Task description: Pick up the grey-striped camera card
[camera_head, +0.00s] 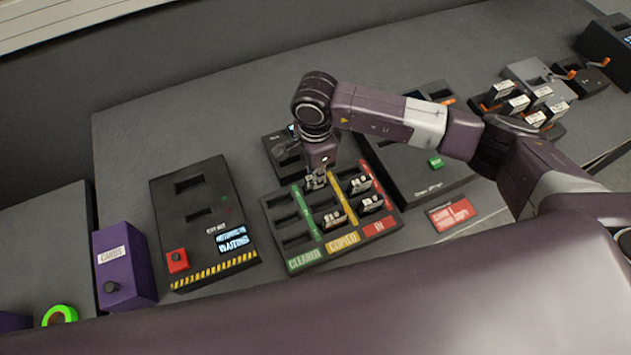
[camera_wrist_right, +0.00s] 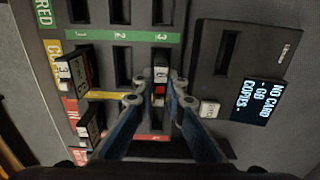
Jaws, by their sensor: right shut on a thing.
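My right gripper (camera_head: 316,181) is over the back of the middle, yellow-labelled column of the sorting tray (camera_head: 305,262). In the right wrist view its fingers (camera_wrist_right: 160,98) are shut on a dark card (camera_wrist_right: 161,74) with a white label, at the column's end slot. A small red patch shows between the fingertips; I cannot make out a grey stripe. Another card (camera_head: 333,219) stands at the front of that column. Two more cards, one farther back (camera_head: 361,184) and one nearer (camera_head: 371,204), stand in the red-labelled column. My left gripper is not in view.
A black device with a screen (camera_wrist_right: 251,86) stands close behind the tray. A black box with a red button (camera_head: 177,260) and a purple cards box (camera_head: 122,270) are at left. A red sign (camera_head: 452,214) lies at right. Several cards stand in a rack (camera_head: 520,102) at far right.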

